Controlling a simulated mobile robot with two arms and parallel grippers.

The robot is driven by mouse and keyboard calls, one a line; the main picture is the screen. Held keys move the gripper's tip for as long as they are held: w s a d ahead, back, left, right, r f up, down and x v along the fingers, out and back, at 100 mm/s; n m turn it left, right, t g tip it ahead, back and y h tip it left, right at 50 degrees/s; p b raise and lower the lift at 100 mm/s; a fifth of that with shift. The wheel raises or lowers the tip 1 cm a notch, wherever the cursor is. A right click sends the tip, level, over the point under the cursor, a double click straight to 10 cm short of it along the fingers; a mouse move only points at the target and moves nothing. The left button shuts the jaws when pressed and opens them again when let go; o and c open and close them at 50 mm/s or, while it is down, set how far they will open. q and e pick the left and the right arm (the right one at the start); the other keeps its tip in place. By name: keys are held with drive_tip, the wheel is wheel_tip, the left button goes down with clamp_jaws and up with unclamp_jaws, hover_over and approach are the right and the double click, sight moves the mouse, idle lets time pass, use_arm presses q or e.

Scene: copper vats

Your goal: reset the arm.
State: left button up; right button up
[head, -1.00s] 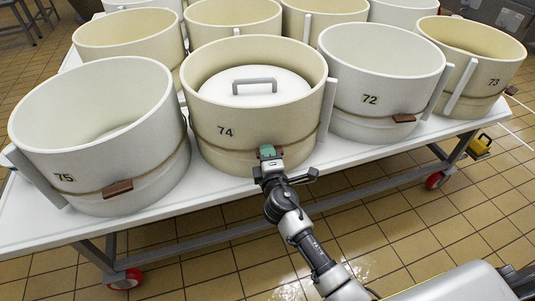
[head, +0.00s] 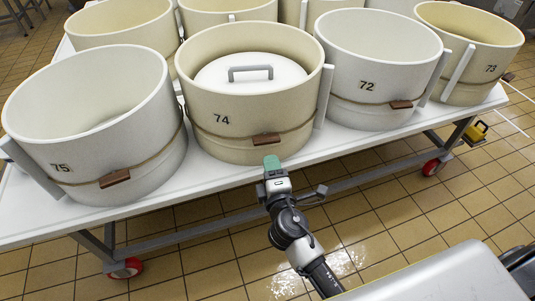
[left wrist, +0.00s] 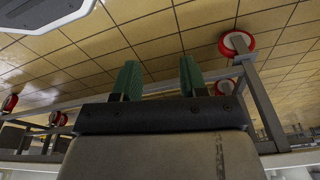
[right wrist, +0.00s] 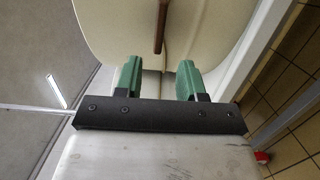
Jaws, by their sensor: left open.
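My right gripper (head: 272,163) is low in front of vat 74 (head: 240,105), just below the brown block (head: 267,140) on its band. In the right wrist view, its two green fingers (right wrist: 159,80) stand apart with nothing between them. The pale vat wall (right wrist: 205,35) and the brown block (right wrist: 160,25) lie beyond the fingertips. My left gripper is out of the head view. In the left wrist view, its green fingers (left wrist: 158,78) are apart and empty, with tiled floor beyond.
A white table (head: 215,172) on red wheels (head: 125,268) holds several vats. Vat 75 (head: 90,140) stands left of vat 74, vat 72 (head: 375,75) right of it, and vat 73 (head: 465,60) farther right. The tiled floor (head: 390,205) in front is mostly open.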

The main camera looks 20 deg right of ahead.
use_arm(q)
drive_tip(key=shift+w+d+r, duration=0.1)
drive_tip(key=shift+w+r, duration=0.35)
drive_tip(key=shift+r, duration=0.3)
use_arm(e)
drive_tip(key=shift+s, duration=0.8)
use_arm(q)
drive_tip(key=shift+s+f, duration=0.1)
